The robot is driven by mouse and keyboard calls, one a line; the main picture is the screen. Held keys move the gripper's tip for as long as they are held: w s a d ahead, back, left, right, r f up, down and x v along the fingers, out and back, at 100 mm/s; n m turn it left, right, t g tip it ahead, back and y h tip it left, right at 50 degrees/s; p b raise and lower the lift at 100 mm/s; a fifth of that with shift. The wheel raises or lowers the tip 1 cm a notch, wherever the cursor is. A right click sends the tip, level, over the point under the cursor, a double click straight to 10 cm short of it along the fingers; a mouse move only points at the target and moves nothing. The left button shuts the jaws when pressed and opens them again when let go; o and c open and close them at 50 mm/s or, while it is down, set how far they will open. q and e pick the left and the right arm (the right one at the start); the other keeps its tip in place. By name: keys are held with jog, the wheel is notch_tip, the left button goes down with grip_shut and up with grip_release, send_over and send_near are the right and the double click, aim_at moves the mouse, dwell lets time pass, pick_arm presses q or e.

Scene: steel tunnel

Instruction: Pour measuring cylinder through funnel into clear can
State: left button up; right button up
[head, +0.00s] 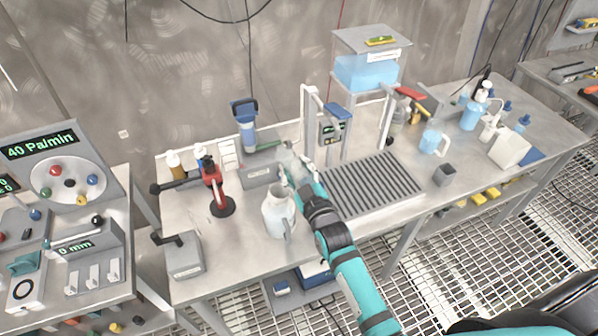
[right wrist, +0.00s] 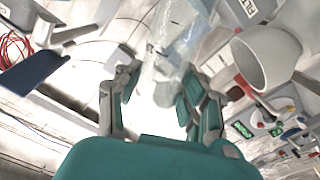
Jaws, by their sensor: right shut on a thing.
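My right gripper (head: 292,174) is shut on a clear, see-through vessel (head: 289,159), which looks like the measuring cylinder. In the right wrist view, the fingers of the right gripper (right wrist: 160,84) stand on either side of this clear vessel (right wrist: 176,42). It is held above the bench, behind a pale can with a handle (head: 278,216). The can stands upright on the bench, with a wide mouth. A pale round opening (right wrist: 268,58) shows at the right of the wrist view. I cannot make out a separate funnel. My left gripper is not in view.
A red clamp stand (head: 213,190) is left of the can, and a grey box with a lever (head: 186,258) stands at the front left. A ribbed drain tray (head: 372,187) lies to the right. A blue liquid tank (head: 367,72) stands behind it.

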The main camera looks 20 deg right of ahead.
aim_at(307, 180)
jog(key=shift+s+d+f+n+b, duration=0.1)
jog(key=shift+d+f+n+b, duration=0.2)
jog(key=shift+f+n, duration=0.3)
jog(key=shift+d+f+n+b, duration=0.2)
jog(key=shift+f+n+b, duration=0.25)
jog(key=shift+f, duration=0.2)
jog(key=shift+d+f+n, duration=0.2)
jog(key=shift+f+n, duration=0.05)
jog(key=shift+n, duration=0.4)
jog(key=shift+d+f+n, duration=0.2)
jog(key=shift+f+n, duration=0.05)
jog(key=shift+n, duration=0.35)
jog(key=shift+d+n, duration=0.2)
jog(key=shift+n, duration=1)
jog(key=shift+r+n, duration=0.15)
jog(key=shift+n, duration=1.05)
